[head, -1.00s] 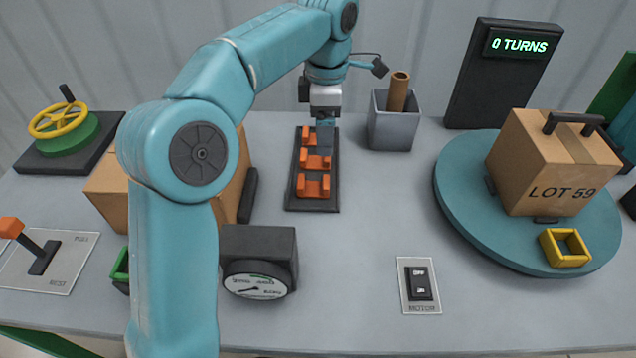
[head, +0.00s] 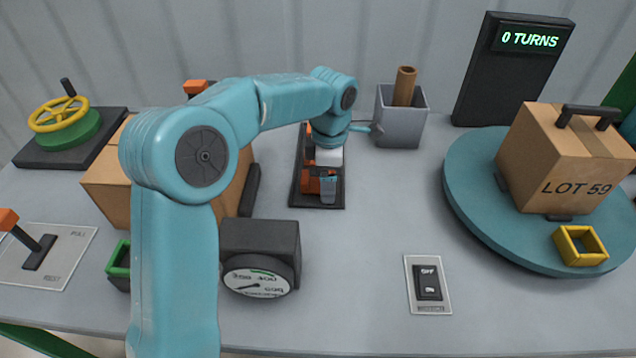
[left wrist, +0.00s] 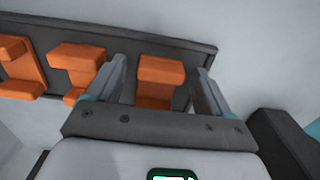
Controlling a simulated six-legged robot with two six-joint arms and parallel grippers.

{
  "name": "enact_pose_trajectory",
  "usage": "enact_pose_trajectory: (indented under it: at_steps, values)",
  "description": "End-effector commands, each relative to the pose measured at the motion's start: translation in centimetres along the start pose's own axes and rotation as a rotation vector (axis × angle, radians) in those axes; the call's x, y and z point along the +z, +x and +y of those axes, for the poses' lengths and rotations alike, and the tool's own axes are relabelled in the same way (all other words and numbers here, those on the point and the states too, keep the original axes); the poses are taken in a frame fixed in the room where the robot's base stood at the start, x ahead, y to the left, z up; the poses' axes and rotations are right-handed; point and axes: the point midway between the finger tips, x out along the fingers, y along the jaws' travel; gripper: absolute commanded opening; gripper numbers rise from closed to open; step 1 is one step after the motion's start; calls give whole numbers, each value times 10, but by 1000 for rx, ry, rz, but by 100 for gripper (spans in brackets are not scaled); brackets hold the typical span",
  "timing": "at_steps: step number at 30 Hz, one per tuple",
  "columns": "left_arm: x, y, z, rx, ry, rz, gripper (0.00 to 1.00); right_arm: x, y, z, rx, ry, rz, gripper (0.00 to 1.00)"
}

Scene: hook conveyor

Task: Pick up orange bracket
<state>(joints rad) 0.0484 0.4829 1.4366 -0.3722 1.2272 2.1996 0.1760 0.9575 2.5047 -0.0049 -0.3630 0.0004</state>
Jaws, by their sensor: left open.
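Three orange U-shaped brackets sit in a row on a dark narrow tray (head: 334,206); it also shows in the left wrist view (left wrist: 209,52). My left gripper (head: 328,190) points down at the tray's near end, partly covering the brackets in the head view. In the left wrist view, my left gripper (left wrist: 160,82) is open, with one finger on each side of the end orange bracket (left wrist: 160,80). Contact cannot be told. The middle bracket (left wrist: 80,64) and far bracket (left wrist: 18,65) lie to the left, outside the fingers. My right gripper is not in view.
A dark gauge block (head: 260,240) stands near left of the tray, beside a cardboard box (head: 108,190). A grey bin (head: 401,122) with a brown tube is behind right. A turntable (head: 470,215) with a LOT 59 box is at right.

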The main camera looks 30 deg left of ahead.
Motion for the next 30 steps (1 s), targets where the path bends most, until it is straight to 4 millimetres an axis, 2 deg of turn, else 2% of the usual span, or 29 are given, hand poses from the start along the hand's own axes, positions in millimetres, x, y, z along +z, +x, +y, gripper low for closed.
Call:
enact_pose_trajectory:
  at_steps: [4,5,9,10,23,26,30]
  values:
    - [0,0,0,0,0,0,81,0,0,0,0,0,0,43]
    - [0,0,0,0,0,0,74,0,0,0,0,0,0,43]
    - [0,-1,0,0,0,0,29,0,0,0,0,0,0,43]
    - [0,-1,0,0,0,0,25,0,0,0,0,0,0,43]
    - [0,-6,0,1,0,0,25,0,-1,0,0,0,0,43]
    - [0,-16,1,2,-1,-2,25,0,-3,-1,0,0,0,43]
    - [1,-45,1,5,-1,-4,25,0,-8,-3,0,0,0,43]
